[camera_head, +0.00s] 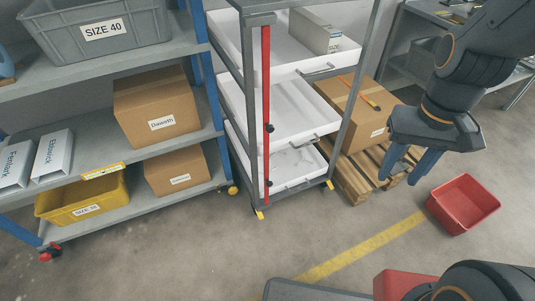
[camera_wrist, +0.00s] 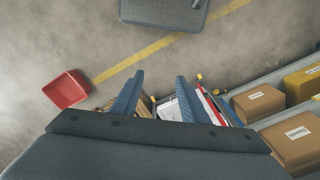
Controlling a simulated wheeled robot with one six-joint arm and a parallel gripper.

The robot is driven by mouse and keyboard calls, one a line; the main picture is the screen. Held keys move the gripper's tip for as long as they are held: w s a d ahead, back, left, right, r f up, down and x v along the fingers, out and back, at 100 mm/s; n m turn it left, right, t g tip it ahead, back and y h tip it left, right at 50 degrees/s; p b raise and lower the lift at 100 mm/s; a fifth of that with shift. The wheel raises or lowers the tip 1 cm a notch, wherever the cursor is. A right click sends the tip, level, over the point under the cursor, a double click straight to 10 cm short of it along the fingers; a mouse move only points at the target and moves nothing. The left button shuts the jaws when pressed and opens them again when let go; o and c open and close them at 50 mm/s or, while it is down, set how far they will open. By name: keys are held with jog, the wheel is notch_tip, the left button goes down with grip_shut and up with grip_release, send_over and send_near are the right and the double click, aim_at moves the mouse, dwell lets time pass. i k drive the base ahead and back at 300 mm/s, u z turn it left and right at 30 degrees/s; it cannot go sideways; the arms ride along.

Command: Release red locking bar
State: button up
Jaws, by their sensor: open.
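The red locking bar (camera_head: 266,100) stands upright along the front left post of the grey trolley (camera_head: 250,20), across the left edge of its white trays. Dark knobs show on the bar. My gripper (camera_head: 402,166) is open and empty, to the right of the trolley and well apart from the bar, with its blue fingers pointing down. In the wrist view, my gripper (camera_wrist: 157,92) has its two fingers spread. The red bar (camera_wrist: 209,105) shows there just right of the right finger, partly hidden by it.
A shelf (camera_head: 95,90) with boxes and crates stands left of the trolley. A cardboard box (camera_head: 357,118) on a pallet (camera_head: 350,182) stands to its right. A red bin (camera_head: 463,204) sits on the floor below my arm.

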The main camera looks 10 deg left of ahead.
aim_at(269, 128)
jog(key=k, duration=0.5)
jog(key=z, duration=0.75)
jog(key=i, duration=0.75)
jog(key=u, duration=1.4)
jog(key=i, duration=0.5)
